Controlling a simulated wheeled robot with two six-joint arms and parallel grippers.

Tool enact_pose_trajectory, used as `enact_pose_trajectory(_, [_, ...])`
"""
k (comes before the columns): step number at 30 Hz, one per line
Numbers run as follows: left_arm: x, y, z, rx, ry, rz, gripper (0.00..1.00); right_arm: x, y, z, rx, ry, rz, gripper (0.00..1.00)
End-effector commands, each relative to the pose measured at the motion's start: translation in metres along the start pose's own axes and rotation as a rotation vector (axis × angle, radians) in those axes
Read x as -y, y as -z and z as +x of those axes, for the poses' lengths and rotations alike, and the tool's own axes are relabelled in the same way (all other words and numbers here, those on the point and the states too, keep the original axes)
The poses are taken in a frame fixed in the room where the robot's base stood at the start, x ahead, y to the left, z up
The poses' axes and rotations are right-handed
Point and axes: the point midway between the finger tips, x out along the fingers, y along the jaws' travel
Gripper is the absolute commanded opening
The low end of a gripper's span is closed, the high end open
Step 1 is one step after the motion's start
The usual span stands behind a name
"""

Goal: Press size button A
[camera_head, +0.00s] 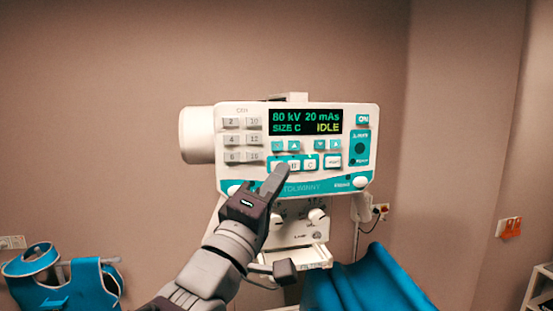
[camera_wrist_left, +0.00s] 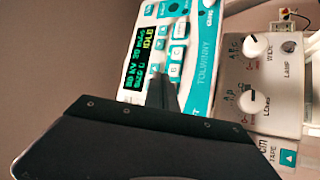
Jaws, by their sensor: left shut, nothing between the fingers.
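The white and teal control panel (camera_head: 350,150) faces me, and its display (camera_head: 305,122) reads 80 kV, 20 mAs, SIZE C, IDLE. Size button C (camera_head: 310,163) shows clearly below the display, with B (camera_head: 294,165) left of it. My left gripper (camera_head: 281,170) is shut and empty, its fingertips in front of the lower-left of this row. They hide most of the place left of B, where A would be. In the left wrist view the dark fingertips (camera_wrist_left: 163,94) overlap the panel beside button B (camera_wrist_left: 175,69). I cannot tell whether they touch it.
Numbered grey buttons (camera_head: 231,140) are on the panel's left. Below the panel is a white box with knobs (camera_head: 317,216). A blue drape (camera_head: 365,285) lies lower right, and a blue apron (camera_head: 55,285) hangs lower left. Free space lies right of the panel.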

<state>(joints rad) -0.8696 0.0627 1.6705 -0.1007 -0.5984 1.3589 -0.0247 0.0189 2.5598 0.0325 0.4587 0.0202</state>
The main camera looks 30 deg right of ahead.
Motion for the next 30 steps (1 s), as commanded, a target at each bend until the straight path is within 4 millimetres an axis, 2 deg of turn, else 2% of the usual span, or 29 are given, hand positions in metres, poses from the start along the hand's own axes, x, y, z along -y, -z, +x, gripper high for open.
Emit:
enact_pose_trajectory(6, [0.007, 0.0061, 0.0082, 0.0, 0.001, -0.001, 0.0, 0.0001, 0.0002, -0.0032, 0.0, 0.0, 0.0, 0.0])
enact_pose_trajectory(30, [0.0073, 0.0061, 0.0083, 0.001, 0.001, 0.0, 0.0, 0.0001, 0.0002, -0.003, 0.0, 0.0, 0.0, 0.0])
